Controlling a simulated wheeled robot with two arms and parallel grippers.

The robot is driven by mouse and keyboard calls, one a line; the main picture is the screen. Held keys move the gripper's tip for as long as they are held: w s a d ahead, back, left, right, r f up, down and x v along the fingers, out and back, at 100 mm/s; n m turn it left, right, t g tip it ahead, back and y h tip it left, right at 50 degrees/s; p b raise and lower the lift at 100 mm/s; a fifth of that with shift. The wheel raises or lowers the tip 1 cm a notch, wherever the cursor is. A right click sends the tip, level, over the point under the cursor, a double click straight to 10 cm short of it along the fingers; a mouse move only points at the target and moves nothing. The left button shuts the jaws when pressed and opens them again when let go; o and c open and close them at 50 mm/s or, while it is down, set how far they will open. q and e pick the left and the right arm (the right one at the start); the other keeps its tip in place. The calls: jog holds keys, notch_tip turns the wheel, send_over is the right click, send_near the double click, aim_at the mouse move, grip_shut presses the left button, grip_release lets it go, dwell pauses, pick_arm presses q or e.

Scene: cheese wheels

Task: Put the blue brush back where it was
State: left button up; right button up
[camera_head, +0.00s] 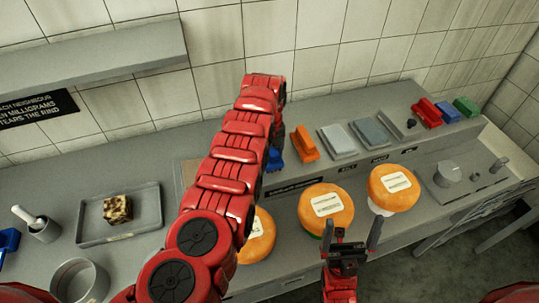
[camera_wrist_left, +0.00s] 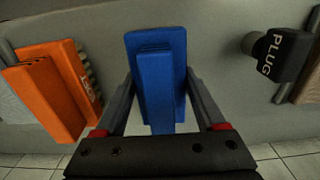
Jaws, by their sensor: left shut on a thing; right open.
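The blue brush (camera_wrist_left: 158,60) is between the two fingers of my left gripper (camera_wrist_left: 160,85) in the left wrist view, and the fingers are shut on it. In the head view a small part of the blue brush (camera_head: 275,159) shows beside my left arm, which hides the rest of it and the left gripper. It is at the raised shelf behind the cheeses, left of an orange brush (camera_head: 303,144). Whether it touches the shelf is unclear. My right gripper (camera_head: 350,232) is open and empty in front of the middle cheese wheel (camera_head: 326,207).
Grey blocks (camera_head: 338,141), a red item (camera_head: 427,113) and a green item (camera_head: 466,106) line the shelf to the right. A dark item marked PLUG (camera_wrist_left: 283,52) is beside the brush.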

pick_arm(q)
jog(key=shift+f, duration=0.15)
jog(key=o, duration=1.3)
jog(key=shift+r+p, duration=0.4)
jog(key=shift+r, duration=0.3)
notch_tip(320, 180, up, 6)
jog(key=p, duration=0.3)
jog(key=shift+r+p, duration=0.2)
jog(key=shift+p, duration=0.15)
notch_tip(320, 180, up, 5)
jog(key=shift+f, duration=0.15)
jog(key=shift+s, duration=0.1)
